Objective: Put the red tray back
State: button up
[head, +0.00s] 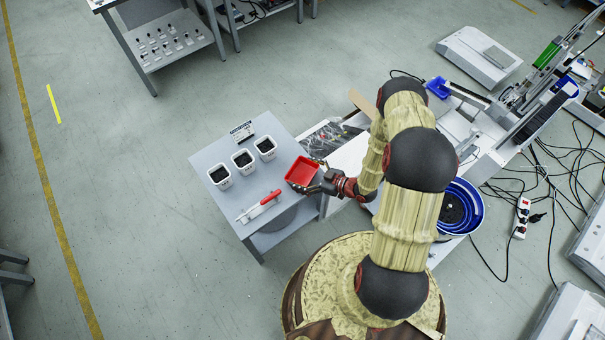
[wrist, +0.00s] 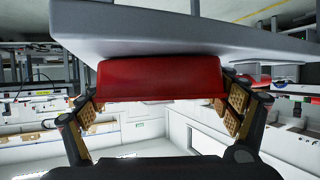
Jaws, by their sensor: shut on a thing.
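The red tray (head: 301,170) is at the right edge of the small grey table (head: 252,184) in the head view. It appears level, with its open side up. My gripper (head: 315,180) reaches in from the right and is shut on the tray. In the wrist view, which looks upside down, the red tray (wrist: 160,80) sits between the two tan finger pads of my gripper (wrist: 166,100). The grey table edge (wrist: 200,35) is right against the tray there. I cannot tell whether the tray rests on the table or hangs just above it.
Several white cups with dark contents (head: 243,161) stand on the table left of the tray, with a small label sign (head: 242,131) behind. A red-handled tool (head: 260,205) lies near the front. A blue round bowl (head: 466,205) and a blue tray (head: 438,88) are at the gantry bench.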

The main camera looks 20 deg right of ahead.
jog(key=shift+f, duration=0.15)
jog(key=o, duration=1.1)
